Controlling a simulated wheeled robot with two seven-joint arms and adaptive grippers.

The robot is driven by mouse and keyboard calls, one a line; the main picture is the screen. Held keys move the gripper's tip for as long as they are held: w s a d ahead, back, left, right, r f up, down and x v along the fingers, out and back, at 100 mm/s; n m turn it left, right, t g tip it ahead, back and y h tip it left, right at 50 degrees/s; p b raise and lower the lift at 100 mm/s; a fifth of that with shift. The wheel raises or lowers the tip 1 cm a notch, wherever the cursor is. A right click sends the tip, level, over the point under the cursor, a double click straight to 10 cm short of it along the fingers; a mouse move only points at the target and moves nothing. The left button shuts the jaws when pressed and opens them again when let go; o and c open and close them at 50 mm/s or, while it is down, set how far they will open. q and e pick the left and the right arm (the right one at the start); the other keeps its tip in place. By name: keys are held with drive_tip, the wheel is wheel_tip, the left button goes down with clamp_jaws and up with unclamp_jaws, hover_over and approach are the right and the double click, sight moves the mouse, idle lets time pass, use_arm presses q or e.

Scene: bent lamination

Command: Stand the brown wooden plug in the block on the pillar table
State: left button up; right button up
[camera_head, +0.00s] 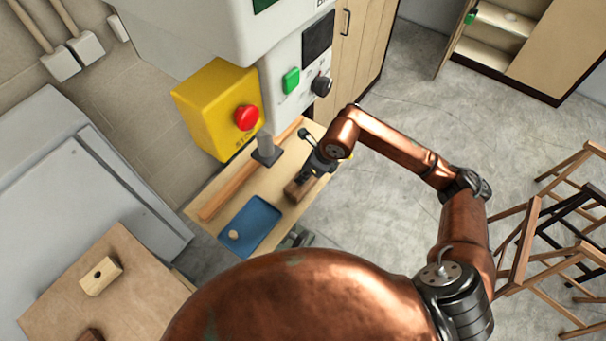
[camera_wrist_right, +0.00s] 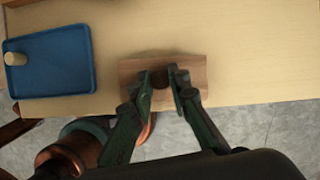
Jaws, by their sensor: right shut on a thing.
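A brown wooden block (camera_head: 295,193) lies near the front edge of the pale pillar table (camera_head: 290,215); it also shows in the right wrist view (camera_wrist_right: 195,68). My right gripper (camera_head: 309,174) is over this block. In the right wrist view my right gripper (camera_wrist_right: 167,80) is shut on the dark brown plug (camera_wrist_right: 160,78), which is upright at the middle of the block. I cannot tell how deep the plug sits in it. Part of my left gripper (camera_head: 298,238) seems to show below the table edge; its fingers are not clear.
A blue tray (camera_head: 262,215) with a pale plug (camera_head: 234,235) lies beside the block. A wooden strip (camera_head: 235,187) runs behind. The yellow switch box (camera_head: 205,105) hangs nearby. Another table (camera_head: 135,285) at lower left bears a pale block (camera_head: 101,276). Stools stand at right.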

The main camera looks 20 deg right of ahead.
drive_tip(key=o, duration=0.8)
drive_tip(key=shift+o, duration=0.2)
drive_tip(key=o, duration=0.4)
drive_tip(key=shift+c, duration=0.2)
drive_tip(key=shift+r+p, duration=1.45)
drive_tip(key=shift+r, duration=2.1)
